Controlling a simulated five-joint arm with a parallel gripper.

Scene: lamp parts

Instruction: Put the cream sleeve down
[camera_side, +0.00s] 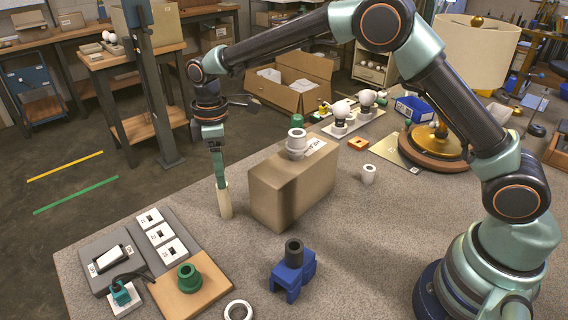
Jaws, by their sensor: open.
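A slim cream sleeve (225,203) stands upright at the table's far edge, just left of the cardboard box. My gripper (221,184) points straight down directly above and around its top. The jaws are open but seen nearly edge-on, so the gap between the fingers is hidden. The sleeve's lower end appears to rest on the table. I cannot tell whether a finger still touches it.
A blue holder (291,275) with a dark tube, a wooden board (207,297) with a green part, and a short white sleeve (369,175) stand around.

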